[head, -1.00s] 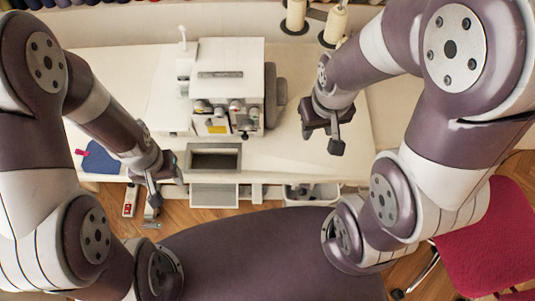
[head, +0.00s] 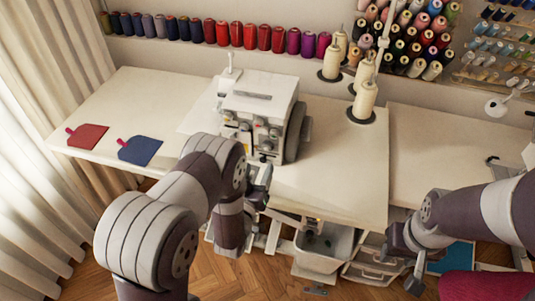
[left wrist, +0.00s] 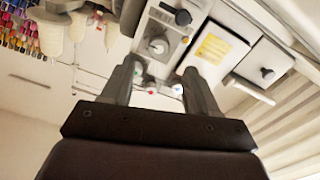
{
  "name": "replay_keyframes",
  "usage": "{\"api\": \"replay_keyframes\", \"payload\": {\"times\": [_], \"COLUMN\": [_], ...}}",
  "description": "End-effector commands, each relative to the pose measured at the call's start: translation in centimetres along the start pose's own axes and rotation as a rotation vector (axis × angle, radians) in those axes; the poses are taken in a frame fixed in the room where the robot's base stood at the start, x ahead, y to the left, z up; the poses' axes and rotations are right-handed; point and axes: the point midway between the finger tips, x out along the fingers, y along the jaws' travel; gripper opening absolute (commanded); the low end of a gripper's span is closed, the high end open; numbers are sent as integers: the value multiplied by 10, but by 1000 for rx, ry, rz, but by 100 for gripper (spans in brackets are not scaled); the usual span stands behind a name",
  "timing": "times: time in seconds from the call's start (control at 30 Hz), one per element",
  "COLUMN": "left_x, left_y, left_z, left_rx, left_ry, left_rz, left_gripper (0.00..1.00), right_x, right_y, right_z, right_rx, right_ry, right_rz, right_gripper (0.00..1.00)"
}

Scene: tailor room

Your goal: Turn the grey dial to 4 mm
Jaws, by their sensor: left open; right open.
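The white sewing machine (head: 262,100) stands on the table, with several small knobs on its front. In the left wrist view, a light grey round dial (left wrist: 158,46) shows on its front beyond the fingertips. A darker grey knob (left wrist: 267,73) sits further right; I cannot tell which is the task's grey dial, and no scale is readable. My left gripper (head: 262,180) is just in front of the machine's lower front. In the left wrist view its fingers (left wrist: 160,72) are apart with nothing between them. My right gripper (head: 408,262) is open and empty, low at the right, away from the machine.
The table (head: 335,185) is clear right of the machine. Thread cones (head: 364,100) on stands rise behind it. A red patch (head: 87,136) and a blue patch (head: 140,150) lie left. A bin (head: 322,245) and drawers (head: 375,262) are below the table's front edge.

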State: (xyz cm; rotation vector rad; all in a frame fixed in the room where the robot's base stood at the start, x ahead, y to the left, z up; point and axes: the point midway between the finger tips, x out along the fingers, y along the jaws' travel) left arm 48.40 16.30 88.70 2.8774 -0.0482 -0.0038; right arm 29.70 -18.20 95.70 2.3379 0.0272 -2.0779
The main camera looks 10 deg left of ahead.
Motion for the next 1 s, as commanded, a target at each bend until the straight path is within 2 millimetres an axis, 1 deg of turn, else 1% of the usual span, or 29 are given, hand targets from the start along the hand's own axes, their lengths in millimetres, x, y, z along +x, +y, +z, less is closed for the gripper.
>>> {"api": "replay_keyframes", "payload": {"times": [0.03, 0.1, 0.2, 0.3, 0.43, 0.67, 0.7, 0.77, 0.8, 0.83, 1.0], "left_x": [13, 31, 52, 66, 75, 76, 76, 76, 76, 76, 75], "left_y": [0, 0, 0, 0, 0, 0, 0, 0, 0, 0, 0], "left_z": [-1, -1, 0, 0, 0, 1, 1, 1, 1, 1, 1], "left_rx": [0, 0, 0, 1, 1, 1, 1, 1, 1, 1, 4], "left_ry": [3, 2, 0, -2, -2, -3, -3, -3, -3, -3, -3], "left_rz": [0, 0, 0, 0, 0, 0, 0, 0, 0, -1, -1], "left_gripper": [59, 59, 59, 59, 59, 59, 46, 27, 14, 4, 3], "right_x": [-2, -3, -4, -4, -5, -4, -4, -4, -4, -4, -4], "right_y": [0, 0, 0, 0, 0, 0, 0, 0, 0, 0, 0], "right_z": [0, 0, 0, 0, 0, 0, 0, 0, 0, 0, 0], "right_rx": [0, 0, 0, 0, 0, 0, 0, 0, 0, 0, 0], "right_ry": [0, 0, 0, 0, 0, 0, 0, 0, 0, 0, 0], "right_rz": [0, 0, 0, 0, 0, 0, 0, 0, 0, 0, 0], "right_gripper": [43, 43, 43, 43, 43, 43, 43, 43, 43, 43, 43]}}
